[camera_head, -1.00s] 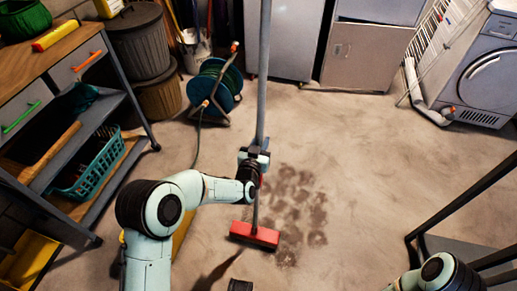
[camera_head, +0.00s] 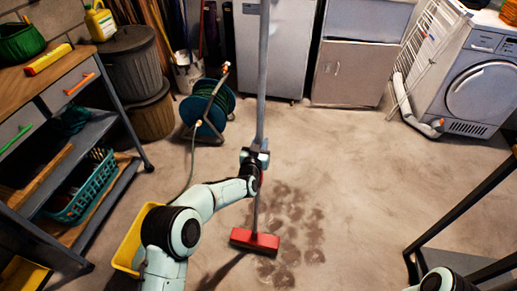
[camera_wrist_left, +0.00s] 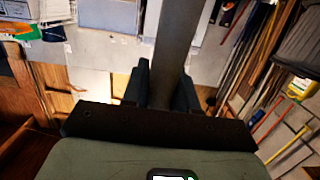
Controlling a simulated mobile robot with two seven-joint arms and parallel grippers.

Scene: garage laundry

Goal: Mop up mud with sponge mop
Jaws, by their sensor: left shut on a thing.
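The sponge mop (camera_head: 262,90) stands nearly upright in the head view, its grey pole rising out of the top of the picture. Its red head (camera_head: 254,240) is low at the left edge of the mud. The mud (camera_head: 292,222) is a patch of dark brown spots on the concrete floor. My left gripper (camera_head: 256,160) is shut on the pole, well above the head. In the left wrist view the pole (camera_wrist_left: 177,45) passes between the two dark fingers. Only part of my right arm shows at the bottom right; its gripper is out of view.
A workbench (camera_head: 20,60) with shelves and a teal basket (camera_head: 85,190) stands at the left. A hose reel (camera_head: 208,105) is behind the mop, and a yellow bucket (camera_head: 130,240) is beside my left arm. A dark frame (camera_head: 470,205) is at the right. The floor right of the mud is open.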

